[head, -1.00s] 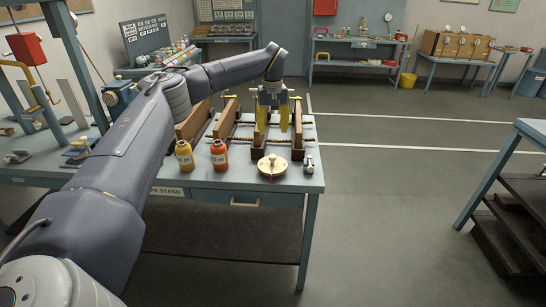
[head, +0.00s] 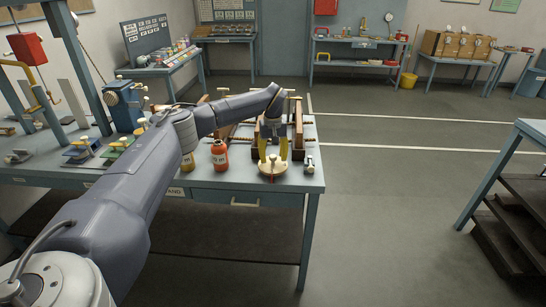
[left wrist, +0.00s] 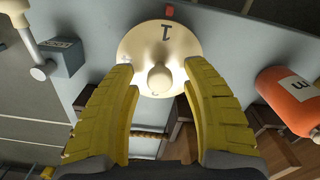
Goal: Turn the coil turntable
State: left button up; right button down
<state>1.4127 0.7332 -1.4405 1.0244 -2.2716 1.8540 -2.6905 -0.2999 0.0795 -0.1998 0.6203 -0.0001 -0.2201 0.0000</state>
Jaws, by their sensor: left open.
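The coil turntable (head: 273,170) is a round cream disc with a central knob, near the front right corner of the bench. My right gripper is not in view.
A small grey device (head: 309,164) stands close on the right. A wooden frame (head: 298,135) is behind.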

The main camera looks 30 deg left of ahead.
pick_arm(q)
jog(key=shift+c, duration=0.6)
grip_shut()
